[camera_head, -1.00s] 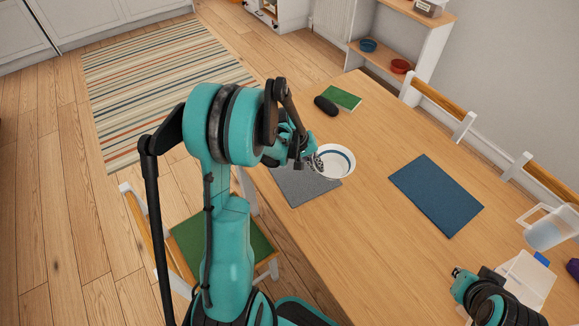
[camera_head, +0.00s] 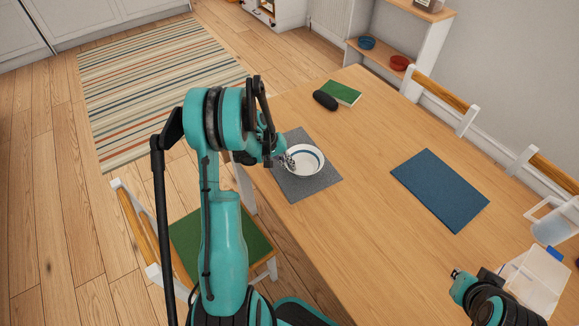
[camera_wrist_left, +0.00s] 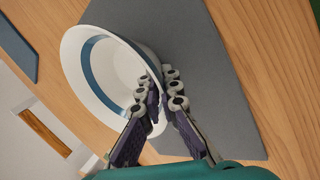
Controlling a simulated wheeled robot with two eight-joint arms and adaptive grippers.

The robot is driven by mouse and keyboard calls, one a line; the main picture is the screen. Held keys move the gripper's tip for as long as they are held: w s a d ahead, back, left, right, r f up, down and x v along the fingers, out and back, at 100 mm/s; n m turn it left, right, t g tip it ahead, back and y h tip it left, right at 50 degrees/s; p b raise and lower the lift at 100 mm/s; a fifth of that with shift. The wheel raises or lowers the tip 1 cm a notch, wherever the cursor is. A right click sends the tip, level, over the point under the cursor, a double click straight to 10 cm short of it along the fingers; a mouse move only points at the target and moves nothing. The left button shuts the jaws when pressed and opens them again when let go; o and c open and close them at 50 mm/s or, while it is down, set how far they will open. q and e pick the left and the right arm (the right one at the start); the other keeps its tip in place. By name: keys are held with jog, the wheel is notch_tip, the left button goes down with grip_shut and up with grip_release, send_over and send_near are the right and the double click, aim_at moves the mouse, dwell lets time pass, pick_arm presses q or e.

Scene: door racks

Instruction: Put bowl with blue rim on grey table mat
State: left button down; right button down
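The white bowl with a blue band inside its rim (camera_head: 304,160) is over the grey table mat (camera_head: 308,190) in the head view. In the left wrist view the bowl (camera_wrist_left: 100,72) also lies over the grey mat (camera_wrist_left: 205,75). My left gripper (camera_head: 288,160) is at the bowl's left edge. In the left wrist view its fingers (camera_wrist_left: 162,98) pinch the bowl's wall, one inside and one outside. I cannot tell whether the bowl's base touches the mat. My right gripper (camera_head: 458,276) is low at the right, away from the bowl; its opening is too small to read.
A blue mat (camera_head: 440,189) lies further right on the wooden table. A dark oblong object (camera_head: 325,100) and a green book (camera_head: 341,92) lie beyond the grey mat. A clear-and-white container (camera_head: 540,275) stands near my right gripper. The table between the mats is clear.

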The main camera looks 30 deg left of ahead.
pick_arm(q)
jog(key=shift+r, duration=0.15)
jog(key=c, duration=2)
grip_release()
jog(key=shift+r, duration=0.1)
jog(key=p+v, duration=0.4)
jog(key=v, duration=0.7)
jog(key=s+d+r+m+y, duration=0.2)
jog(key=s+d+r+m, duration=0.15)
jog(key=d+r, duration=0.95)
jog(key=s+d+r+m+t+y, duration=0.2)
jog(key=s+d+m+t, duration=0.1)
jog(key=s+d, duration=0.8)
jog(key=shift+s+r+m+t, duration=0.15)
jog(key=shift+s+m+t, duration=0.2)
jog(key=shift+m, duration=0.4)
